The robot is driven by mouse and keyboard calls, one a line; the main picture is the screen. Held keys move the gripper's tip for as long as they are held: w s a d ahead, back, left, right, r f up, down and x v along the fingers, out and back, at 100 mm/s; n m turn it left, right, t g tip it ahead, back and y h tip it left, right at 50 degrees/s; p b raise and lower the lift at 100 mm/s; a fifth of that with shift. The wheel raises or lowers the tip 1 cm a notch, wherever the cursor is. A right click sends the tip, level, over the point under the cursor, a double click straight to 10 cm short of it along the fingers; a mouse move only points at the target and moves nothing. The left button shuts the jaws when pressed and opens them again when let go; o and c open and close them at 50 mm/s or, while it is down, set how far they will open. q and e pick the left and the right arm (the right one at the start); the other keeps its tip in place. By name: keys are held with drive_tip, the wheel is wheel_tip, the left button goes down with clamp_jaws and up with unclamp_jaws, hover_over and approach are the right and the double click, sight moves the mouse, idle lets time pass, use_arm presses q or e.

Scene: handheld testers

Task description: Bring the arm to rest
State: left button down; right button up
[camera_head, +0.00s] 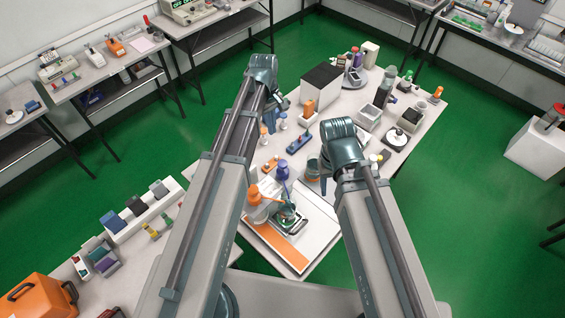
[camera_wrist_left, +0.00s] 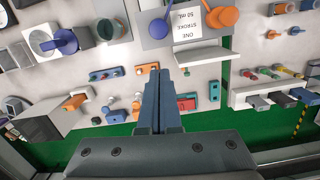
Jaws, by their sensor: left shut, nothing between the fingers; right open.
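My left arm comes in from the left and reaches over the far part of the table. Its gripper (camera_head: 280,103) is small and partly hidden behind the arm in the head view. In the left wrist view the left gripper (camera_wrist_left: 157,98) shows its two fingers pressed together, with nothing between them, above the table items. My right gripper (camera_head: 325,184) points down over the middle of the table, beside a grey-green cup (camera_head: 312,169). It is open; its fingertips are small and partly hidden by the wrist.
The grey worktable (camera_head: 345,100) is crowded with bottles, handheld devices and a black-topped box (camera_head: 321,80). An orange-and-white board (camera_head: 275,240) lies at its near end. A white card (camera_wrist_left: 188,22) reads "ONE STROKE 50 mL". Green floor (camera_head: 480,170) is clear to the right.

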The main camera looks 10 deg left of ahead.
idle(0.5)
use_arm(q)
drive_tip(key=s+d+f+m+y+b, duration=0.1)
drive_tip(key=s+d+f+m+b, duration=0.3)
drive_tip(key=s+f+m+b, duration=0.3)
drive_tip(key=s+d+f+m+y+b, duration=0.1)
drive_tip(key=s+d+f+m+b, duration=0.4)
drive_tip(key=s, duration=0.7)
wheel_tip(320, 180, down, 3)
drive_tip(key=m+b, duration=0.2)
drive_tip(key=b, duration=0.1)
drive_tip(key=shift+t, duration=0.3)
